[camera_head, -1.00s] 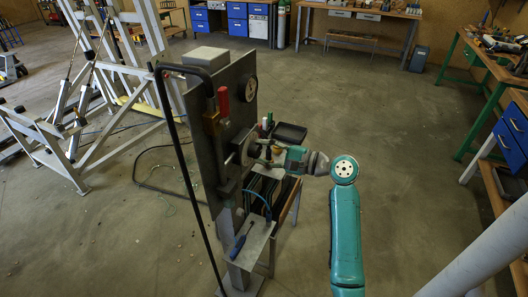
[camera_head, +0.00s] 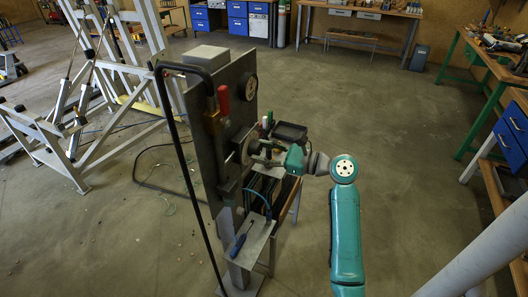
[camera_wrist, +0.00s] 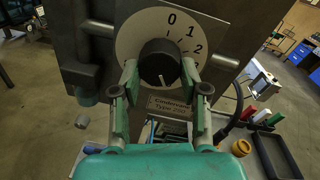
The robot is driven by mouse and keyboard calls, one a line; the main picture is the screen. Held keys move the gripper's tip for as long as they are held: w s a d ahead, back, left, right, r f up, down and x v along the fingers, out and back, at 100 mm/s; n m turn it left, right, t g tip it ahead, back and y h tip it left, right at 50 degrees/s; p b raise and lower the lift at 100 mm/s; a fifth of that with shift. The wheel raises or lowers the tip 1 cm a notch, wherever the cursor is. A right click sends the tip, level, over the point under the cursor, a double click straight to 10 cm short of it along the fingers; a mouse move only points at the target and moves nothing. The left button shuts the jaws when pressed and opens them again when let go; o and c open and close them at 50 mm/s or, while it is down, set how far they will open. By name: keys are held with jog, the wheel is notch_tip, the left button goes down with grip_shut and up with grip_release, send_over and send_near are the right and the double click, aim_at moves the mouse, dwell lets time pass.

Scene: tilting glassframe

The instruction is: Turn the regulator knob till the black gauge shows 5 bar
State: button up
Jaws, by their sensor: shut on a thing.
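The regulator knob (camera_wrist: 158,58) is black and round, at the top middle of the wrist view. It sits on a pale dial plate (camera_wrist: 130,45) with numbers 0, 1 and 2 readable. A pale mark on the knob points down in the picture. My gripper (camera_wrist: 160,76) is shut on the knob, one finger on each side. In the head view my gripper (camera_head: 262,154) reaches the panel from the right. The small round gauge (camera_head: 250,88) is high on the panel; its reading is too small to tell.
The grey panel (camera_head: 202,120) stands on a post, with a black pipe (camera_head: 178,140) and a red handle (camera_head: 223,98). A black tray (camera_wrist: 277,156) and an orange ring-like item (camera_wrist: 241,148) lie beside my gripper. A blue-handled screwdriver (camera_head: 238,245) lies on a lower shelf.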

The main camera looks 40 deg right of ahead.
dwell(0.4)
jog(key=o, duration=1.1)
jog(key=shift+o, duration=0.2)
jog(key=v, duration=1.2)
jog(key=shift+w+f, duration=0.1)
jog(key=shift+f, duration=0.05)
